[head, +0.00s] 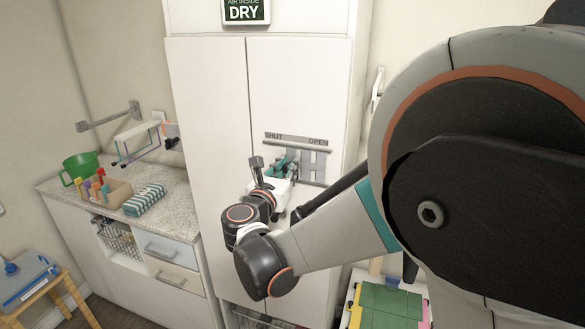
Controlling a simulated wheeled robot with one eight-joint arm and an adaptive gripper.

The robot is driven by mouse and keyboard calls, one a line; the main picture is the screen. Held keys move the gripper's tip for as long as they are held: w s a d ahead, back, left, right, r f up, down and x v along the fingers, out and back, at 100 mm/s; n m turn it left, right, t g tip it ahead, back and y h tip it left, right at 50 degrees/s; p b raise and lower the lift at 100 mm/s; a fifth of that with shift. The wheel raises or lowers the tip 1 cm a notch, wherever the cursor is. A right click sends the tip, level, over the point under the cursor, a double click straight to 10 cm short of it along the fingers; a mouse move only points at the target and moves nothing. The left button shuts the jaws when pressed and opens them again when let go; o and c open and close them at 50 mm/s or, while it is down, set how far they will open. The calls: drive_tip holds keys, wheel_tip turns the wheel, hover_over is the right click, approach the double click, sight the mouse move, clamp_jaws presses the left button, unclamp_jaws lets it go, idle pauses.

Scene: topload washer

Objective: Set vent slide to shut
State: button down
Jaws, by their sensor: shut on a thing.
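The vent slide (308,164) is a grey slotted panel on the right door of the tall white cabinet. A bar above it (292,139) reads SHUT at the left and OPEN at the right. My gripper (285,163) is at the left part of the panel, below the SHUT side, and is shut on the slide. Its white body and my wrist hide the lower left of the panel. The gripped part is mostly hidden, so I cannot tell exactly where the slide stands along its track.
A sign (245,11) reading DRY hangs on top of the cabinet (208,110). A stool (45,298) stands lower left. My arm fills the right side.

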drive_tip(key=shift+w+a, duration=0.15)
drive_tip(key=shift+a, duration=0.3)
drive_tip(key=shift+d, duration=0.1)
drive_tip(key=c, duration=1.8)
unclamp_jaws()
drive_tip(key=o, duration=0.4)
drive_tip(key=shift+a, duration=0.2)
drive_tip(key=shift+d, duration=0.1)
drive_tip(key=v, duration=0.7)
drive_tip(key=shift+s, duration=0.25)
